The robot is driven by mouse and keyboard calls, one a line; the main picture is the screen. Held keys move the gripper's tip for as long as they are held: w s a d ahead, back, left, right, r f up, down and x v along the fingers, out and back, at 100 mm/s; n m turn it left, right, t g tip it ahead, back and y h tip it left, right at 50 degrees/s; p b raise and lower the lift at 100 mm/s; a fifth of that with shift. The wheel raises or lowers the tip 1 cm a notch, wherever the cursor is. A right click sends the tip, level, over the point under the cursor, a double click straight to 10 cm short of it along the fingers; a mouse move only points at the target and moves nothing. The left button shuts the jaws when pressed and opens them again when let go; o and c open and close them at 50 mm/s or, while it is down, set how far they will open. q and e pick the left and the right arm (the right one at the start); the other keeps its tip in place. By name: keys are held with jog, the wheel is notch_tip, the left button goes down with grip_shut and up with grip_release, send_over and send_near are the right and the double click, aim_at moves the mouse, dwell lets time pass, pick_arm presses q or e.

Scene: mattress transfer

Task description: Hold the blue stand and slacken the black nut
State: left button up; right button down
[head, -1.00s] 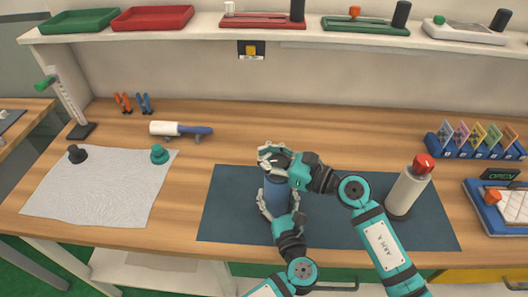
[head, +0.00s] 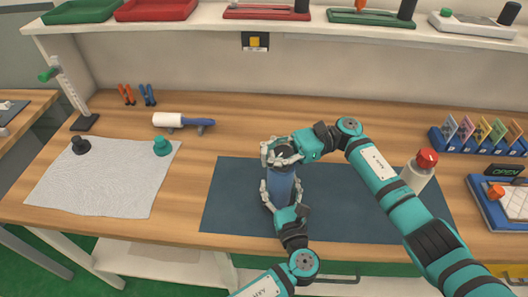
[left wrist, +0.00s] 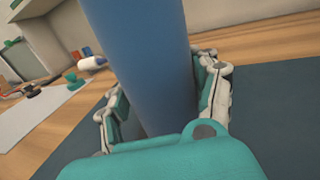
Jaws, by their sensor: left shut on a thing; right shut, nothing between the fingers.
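The blue stand (head: 282,186) is upright on the dark blue mat, and it also fills the middle of the left wrist view (left wrist: 146,60). My left gripper (head: 281,193) is shut on it, with one finger on each side. My right gripper (head: 281,151) is at the top of the stand, coming in from the right. Its fingers are shut around the top, where a dark part that looks like the black nut (head: 284,154) shows between them. The fingers hide most of this nut, so I cannot tell whether they touch it.
The dark mat (head: 235,200) has free room left of the stand. A white bottle with a red cap (head: 416,175) stands behind my right arm. A grey cloth (head: 100,185) with black and teal knobs lies at left. A shelf (head: 200,32) runs above.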

jog(key=n+g+h, duration=0.1)
jog(key=g, duration=0.1)
jog(key=s+n+g+h, duration=0.1)
jog(key=n, duration=0.1)
jog(key=d+n+g+h, duration=0.1)
jog(key=g+h, duration=0.1)
jog(key=shift+s+f+g, duration=0.15)
jog(key=shift+f+g, duration=0.1)
jog(key=shift+g, duration=0.05)
jog(key=shift+w+d, duration=0.2)
dwell(0.6)
jog(key=c, duration=1.1)
grip_release()
jog(key=shift+s, duration=0.1)
jog(key=shift+a+n, duration=0.15)
jog(key=shift+n, duration=0.15)
jog(key=shift+r, duration=0.1)
notch_tip(320, 180, up, 10)
jog(key=shift+f, duration=0.1)
jog(key=shift+o, duration=0.2)
